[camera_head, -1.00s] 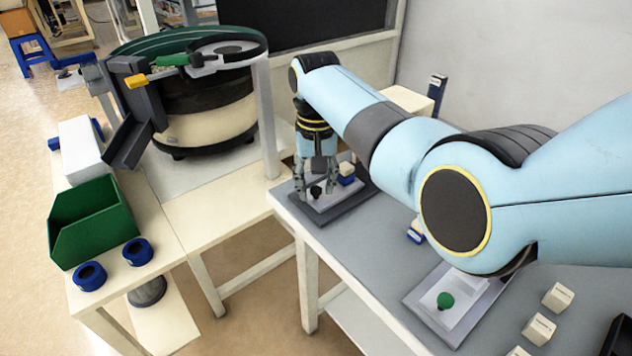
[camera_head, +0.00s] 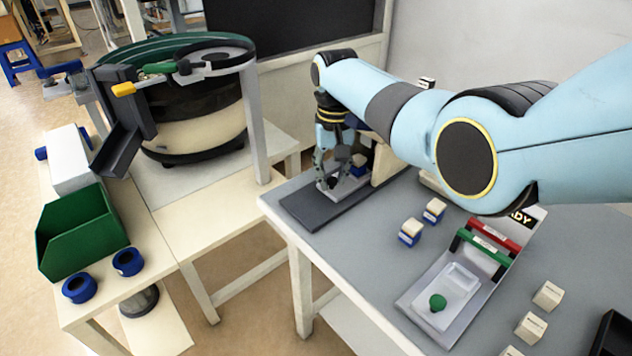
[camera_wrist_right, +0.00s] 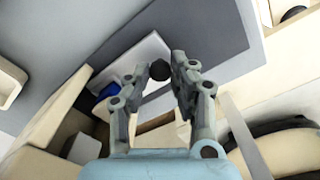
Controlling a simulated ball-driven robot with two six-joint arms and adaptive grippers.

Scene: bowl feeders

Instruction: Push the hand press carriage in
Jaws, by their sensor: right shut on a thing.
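The hand press carriage is a light grey plate (camera_head: 350,189) on a dark grey base (camera_head: 304,207), with a dark knob on it. It carries a white-and-blue block (camera_head: 358,163) near its far end. My right gripper (camera_head: 327,181) reaches down from above and is shut on the knob. In the right wrist view the dark knob (camera_wrist_right: 160,70) sits between the fingertips, with the pale carriage plate (camera_wrist_right: 146,52) behind it. A beige press frame (camera_head: 388,165) stands at the far end of the base; my arm hides part of it. My left gripper is not in view.
A second fixture with a pale carriage (camera_head: 456,290), green knob and red and green handles stands at front right. White-and-blue blocks (camera_head: 411,232) and several pale blocks (camera_head: 548,295) lie on the grey table. A bowl feeder (camera_head: 200,110) and green bin (camera_head: 80,232) are at left.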

